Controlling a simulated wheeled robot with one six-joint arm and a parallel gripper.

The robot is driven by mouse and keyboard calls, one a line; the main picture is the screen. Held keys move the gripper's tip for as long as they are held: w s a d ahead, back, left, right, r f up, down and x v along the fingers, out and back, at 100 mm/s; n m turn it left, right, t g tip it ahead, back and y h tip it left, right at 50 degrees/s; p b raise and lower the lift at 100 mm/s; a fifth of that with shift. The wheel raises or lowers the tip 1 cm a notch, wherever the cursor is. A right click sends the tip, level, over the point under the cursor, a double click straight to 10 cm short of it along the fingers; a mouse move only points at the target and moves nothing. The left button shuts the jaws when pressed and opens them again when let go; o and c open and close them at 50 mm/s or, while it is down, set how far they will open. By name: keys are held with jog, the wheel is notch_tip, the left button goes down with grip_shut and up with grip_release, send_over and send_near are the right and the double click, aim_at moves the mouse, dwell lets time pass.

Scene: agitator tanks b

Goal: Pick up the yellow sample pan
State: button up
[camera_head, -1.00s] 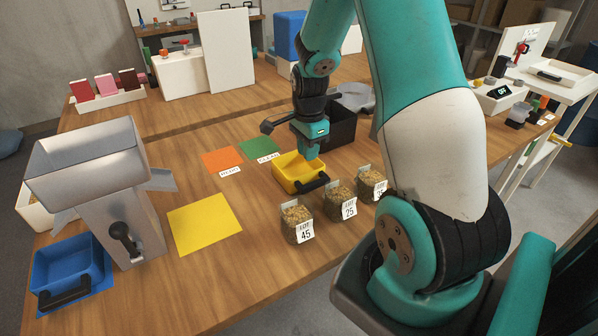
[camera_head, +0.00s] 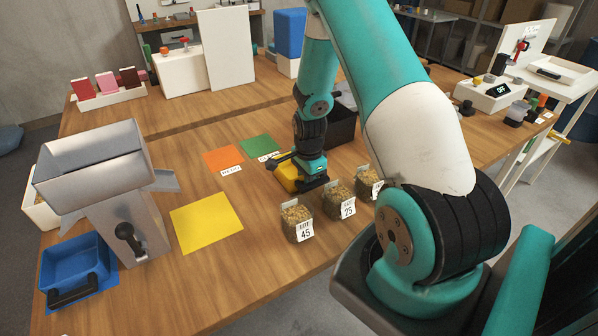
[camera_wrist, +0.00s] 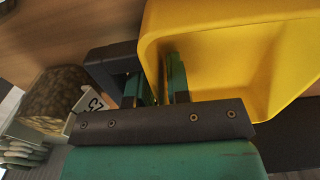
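The yellow sample pan (camera_head: 287,178) sits on the wooden table, mostly hidden behind my gripper in the head view. In the wrist view the pan (camera_wrist: 235,45) fills the upper right, with its dark handle (camera_wrist: 112,68) to the left. My gripper (camera_head: 300,178) is down at the pan's handle side. In the wrist view my gripper's two green fingers (camera_wrist: 160,80) are close together at the pan's near wall, by the handle. A narrow gap shows between them; whether they press on the wall is not clear.
Grain sample bags (camera_head: 297,220) stand in a row just in front of the pan. A black bin (camera_head: 341,125) is close behind it. Orange (camera_head: 223,158), green (camera_head: 258,146) and yellow (camera_head: 206,221) mats lie left. A blue pan (camera_head: 75,268) sits by the metal hopper (camera_head: 95,160).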

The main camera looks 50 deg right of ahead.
grip_shut()
jog(key=shift+r, duration=0.1)
